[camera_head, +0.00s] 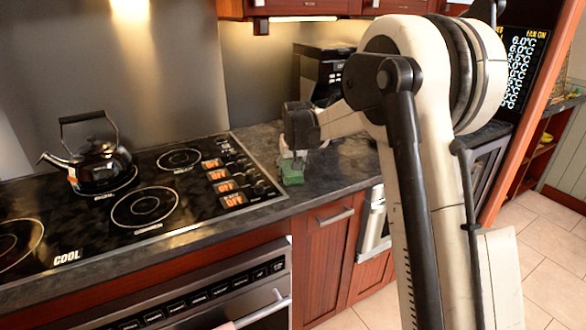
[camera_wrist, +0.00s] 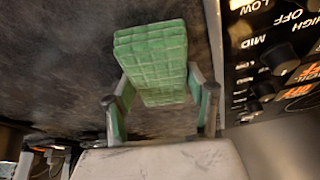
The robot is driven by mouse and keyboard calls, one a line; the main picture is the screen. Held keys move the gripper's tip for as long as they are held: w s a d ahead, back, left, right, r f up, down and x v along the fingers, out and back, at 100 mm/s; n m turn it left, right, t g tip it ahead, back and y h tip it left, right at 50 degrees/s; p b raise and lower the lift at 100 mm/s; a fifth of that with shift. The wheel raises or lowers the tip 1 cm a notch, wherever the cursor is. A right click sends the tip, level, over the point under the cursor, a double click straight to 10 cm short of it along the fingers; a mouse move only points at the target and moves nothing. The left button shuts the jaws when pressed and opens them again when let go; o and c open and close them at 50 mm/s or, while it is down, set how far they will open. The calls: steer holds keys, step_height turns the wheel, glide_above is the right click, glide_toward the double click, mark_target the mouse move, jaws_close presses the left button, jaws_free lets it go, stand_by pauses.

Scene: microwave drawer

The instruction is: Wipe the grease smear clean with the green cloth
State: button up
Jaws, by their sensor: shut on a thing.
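The green cloth (camera_head: 291,172) is a small, block-like folded piece at the counter beside the cooktop's right edge. In the wrist view the green cloth (camera_wrist: 152,55) shows a grid pattern and sits between the two fingers. My gripper (camera_wrist: 160,105) is shut on it. In the head view my gripper (camera_head: 290,155) points down just over the dark countertop (camera_head: 342,165), with the cloth at or very near the surface; I cannot tell if it touches. I cannot make out a distinct grease smear; the dark counter only looks mottled.
A black glass cooktop (camera_head: 145,205) with a row of lit knobs (camera_head: 232,185) lies just left of the cloth. A black kettle (camera_head: 92,160) stands on its back left burner. A dark appliance (camera_head: 320,72) stands at the back of the counter, partly behind my arm.

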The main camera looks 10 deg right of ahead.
mark_target(321, 167)
steer(key=shift+s+a+f, duration=0.1)
steer(key=shift+s+a, duration=0.15)
steer(key=shift+a, duration=0.6)
steer(key=shift+s+d, duration=0.15)
steer(key=shift+s, duration=0.65)
steer(key=shift+w+d, duration=0.2)
steer(key=shift+d, duration=0.85)
steer(key=shift+w+d+b, duration=0.15)
steer(key=shift+w+d, duration=0.35)
steer(key=shift+d, duration=1.3)
steer(key=shift+w+d+b, duration=0.15)
steer(key=shift+w+d, duration=0.4)
steer(key=shift+d, duration=1.3)
steer(key=shift+w+d+b, duration=0.15)
steer(key=shift+w+d, duration=0.35)
steer(key=shift+d, duration=1.3)
steer(key=shift+s+a+b, duration=0.15)
steer(key=shift+s+a, duration=0.45)
steer(key=shift+a, duration=1.55)
steer(key=shift+s+a+b, duration=0.15)
steer(key=shift+s+a, duration=0.4)
steer(key=shift+a, duration=1.65)
steer(key=shift+s+a+b, duration=0.15)
steer(key=shift+s+a, duration=0.45)
steer(key=shift+a, duration=1.55)
